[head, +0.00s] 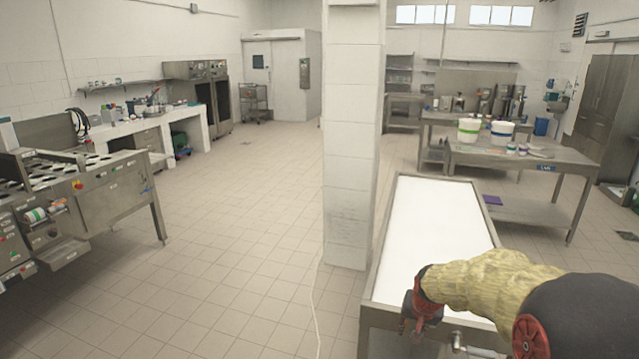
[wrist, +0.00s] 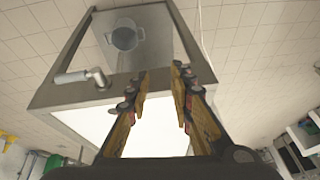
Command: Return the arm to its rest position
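My arm, in a yellowish sleeve with dark and red joints, reaches in from the lower right of the head view, in front of the near end of a steel table with a white top (head: 432,225).
A white tiled pillar (head: 350,150) stands left of the table. A steel machine (head: 80,205) stands at the far left. A steel worktable (head: 540,160) with white buckets (head: 468,130) is at the back right. The tiled floor (head: 230,240) between machine and pillar is clear.

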